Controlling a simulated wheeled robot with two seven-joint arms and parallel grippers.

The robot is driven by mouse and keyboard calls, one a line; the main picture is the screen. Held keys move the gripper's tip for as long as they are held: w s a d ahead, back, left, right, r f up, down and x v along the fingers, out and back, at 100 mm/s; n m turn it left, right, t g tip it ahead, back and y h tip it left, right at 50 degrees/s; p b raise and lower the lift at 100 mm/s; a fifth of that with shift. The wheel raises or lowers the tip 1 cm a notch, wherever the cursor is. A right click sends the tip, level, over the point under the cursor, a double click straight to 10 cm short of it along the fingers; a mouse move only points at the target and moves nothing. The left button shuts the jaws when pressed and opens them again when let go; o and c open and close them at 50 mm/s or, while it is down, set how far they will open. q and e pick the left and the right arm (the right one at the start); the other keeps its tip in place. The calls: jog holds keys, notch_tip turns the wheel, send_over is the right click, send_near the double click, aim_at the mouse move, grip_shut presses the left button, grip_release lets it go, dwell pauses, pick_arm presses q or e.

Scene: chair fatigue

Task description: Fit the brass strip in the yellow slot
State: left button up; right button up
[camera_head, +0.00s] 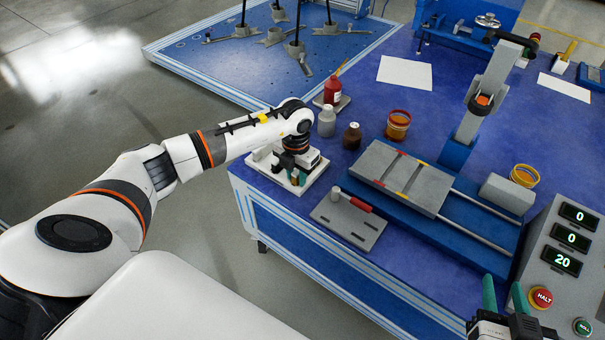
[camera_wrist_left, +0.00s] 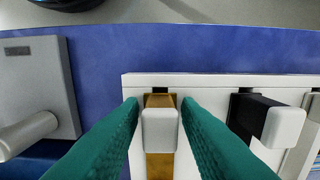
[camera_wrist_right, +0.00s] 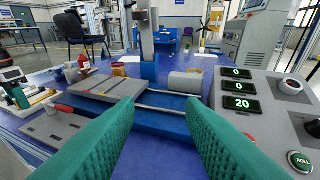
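The brass strip (camera_wrist_left: 160,165) lies in a white tray (camera_wrist_left: 215,82) and carries a pale grip block (camera_wrist_left: 160,128). My left gripper (camera_wrist_left: 159,104) is open, its green fingers on either side of the block with small gaps. In the head view my left gripper (camera_head: 288,174) is down at the tray (camera_head: 258,158), and the strip is mostly hidden. The yellow slot (camera_head: 412,178) is the yellow-ended groove in the grey plate (camera_head: 440,190) on the blue rig. My right gripper (camera_head: 504,296) is open and empty near the control box; it also shows in the right wrist view (camera_wrist_right: 157,112).
A black strip (camera_wrist_left: 252,115) with a pale block sits beside the brass one. A grey plate with a red-handled tool (camera_head: 350,220) lies between tray and rig. Bottles (camera_head: 326,122) stand behind the tray. The control box (camera_head: 560,250) is at right.

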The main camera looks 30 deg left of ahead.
pick_arm(q)
jog(key=c, duration=0.5)
jog(key=shift+r, duration=0.1)
pick_arm(e)
jog(key=shift+f, duration=0.1)
pick_arm(q)
jog(key=shift+r, duration=0.15)
jog(key=shift+r+p, duration=0.3)
jog(key=shift+p, duration=0.15)
jog(key=shift+r, duration=0.3)
jog(key=shift+r+p, duration=0.3)
jog(key=shift+p, duration=0.2)
pick_arm(e)
jog(key=s+d+f+g+h, duration=0.1)
jog(key=s+d+f+g, duration=0.1)
jog(key=s+f+g, duration=0.2)
jog(key=shift+s+d+f+g, duration=0.15)
jog(key=shift+s+f+g, duration=0.35)
jog(key=shift+f, duration=0.4)
jog(key=shift+h, duration=0.3)
